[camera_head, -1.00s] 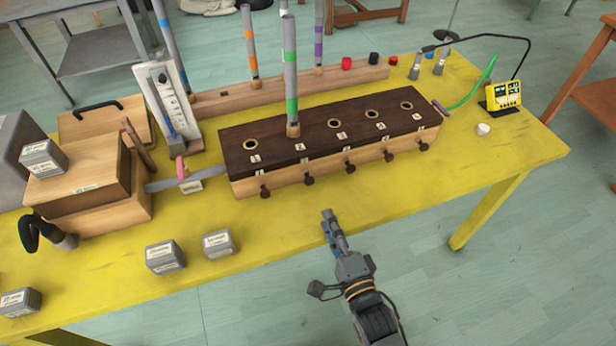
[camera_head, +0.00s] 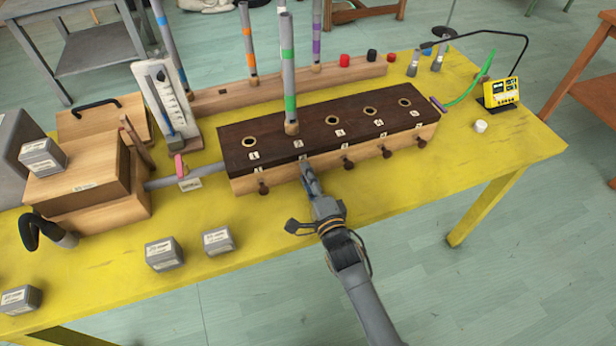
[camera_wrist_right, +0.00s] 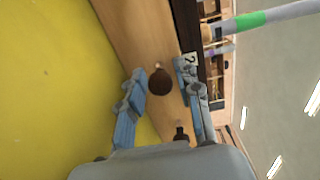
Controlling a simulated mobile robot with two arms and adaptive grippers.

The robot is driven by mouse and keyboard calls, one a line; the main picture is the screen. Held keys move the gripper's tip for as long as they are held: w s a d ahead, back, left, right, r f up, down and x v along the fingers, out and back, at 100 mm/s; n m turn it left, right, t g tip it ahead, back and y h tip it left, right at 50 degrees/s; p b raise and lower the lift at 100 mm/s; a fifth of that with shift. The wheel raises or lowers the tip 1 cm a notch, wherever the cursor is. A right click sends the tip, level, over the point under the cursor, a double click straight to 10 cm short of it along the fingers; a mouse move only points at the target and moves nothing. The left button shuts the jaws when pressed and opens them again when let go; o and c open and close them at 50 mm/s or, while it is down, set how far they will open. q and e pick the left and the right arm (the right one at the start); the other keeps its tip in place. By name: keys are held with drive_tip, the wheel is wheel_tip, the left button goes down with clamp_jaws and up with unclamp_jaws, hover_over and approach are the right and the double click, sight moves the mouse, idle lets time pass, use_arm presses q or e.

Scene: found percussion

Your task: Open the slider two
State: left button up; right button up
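The long wooden box (camera_head: 380,113) with a dark top carries numbered holes and a row of dark slider knobs along its front. My right gripper (camera_head: 308,172) is at the box front by the label 2 and hides the second knob in the head view. In the right wrist view, the slider two knob (camera_wrist_right: 160,82) shows between the two fingers of this gripper (camera_wrist_right: 160,75), which are open with gaps beside the knob. The label 2 (camera_wrist_right: 189,62) is next to the right finger. My left gripper is not in view.
Slider knobs one (camera_head: 263,188) and three (camera_head: 348,163) flank the gripper. A green-banded tube (camera_head: 288,75) stands in the second hole. Grey blocks (camera_head: 163,253) lie at the front left of the yellow table (camera_head: 400,195). The table's front right is clear.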

clamp_jaws()
drive_tip(key=shift+s+d+p, duration=0.1)
drive_tip(key=shift+s+p, duration=0.15)
drive_tip(key=shift+p, duration=0.1)
drive_tip(key=p+v, duration=0.1)
drive_tip(key=v, duration=0.1)
drive_tip(key=shift+s+d, duration=0.1)
drive_tip(key=shift+s, duration=0.1)
unclamp_jaws()
